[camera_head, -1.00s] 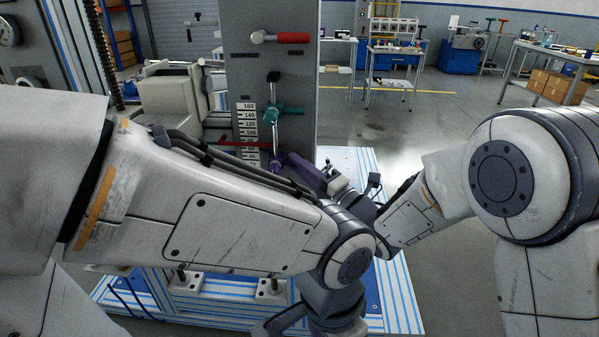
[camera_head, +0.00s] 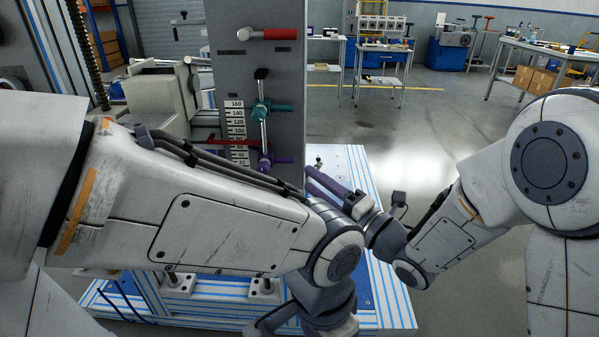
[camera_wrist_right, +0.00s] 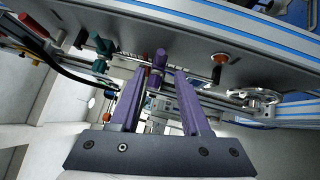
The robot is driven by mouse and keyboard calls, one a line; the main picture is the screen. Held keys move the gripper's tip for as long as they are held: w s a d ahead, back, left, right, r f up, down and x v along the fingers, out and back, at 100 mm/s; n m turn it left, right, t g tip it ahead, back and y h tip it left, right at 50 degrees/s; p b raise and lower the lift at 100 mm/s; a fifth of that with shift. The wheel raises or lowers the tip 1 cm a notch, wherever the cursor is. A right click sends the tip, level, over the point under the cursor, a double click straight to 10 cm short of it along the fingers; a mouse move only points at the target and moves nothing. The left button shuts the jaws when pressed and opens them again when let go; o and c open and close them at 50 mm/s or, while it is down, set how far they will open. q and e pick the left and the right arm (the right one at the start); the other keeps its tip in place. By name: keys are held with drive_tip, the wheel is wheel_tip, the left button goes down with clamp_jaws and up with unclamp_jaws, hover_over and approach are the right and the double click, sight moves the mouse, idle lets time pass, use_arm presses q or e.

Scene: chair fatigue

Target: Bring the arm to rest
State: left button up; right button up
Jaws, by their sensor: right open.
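My right arm (camera_head: 450,232) comes in from the right side of the head view. Its gripper (camera_head: 314,178) has purple fingers pointing at the upright grey test panel. The gripper is open and stands a little right of the panel's purple clamp (camera_head: 264,162), apart from it. In the right wrist view the two fingers (camera_wrist_right: 160,78) are spread, with the purple clamp (camera_wrist_right: 158,62) showing between and beyond their tips. Nothing is held. My left arm (camera_head: 225,232) crosses the foreground; its wrist runs off the bottom edge and its fingers are not seen.
The grey panel (camera_head: 228,80) carries a red-handled lever (camera_head: 280,34), a teal clamp (camera_head: 266,107) and a number scale (camera_head: 236,130). The blue-and-white striped frame (camera_head: 352,165) lies below. Open floor (camera_head: 400,130) and workbenches are beyond at right.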

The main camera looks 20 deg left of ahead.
drive_tip(key=shift+v, duration=1.15)
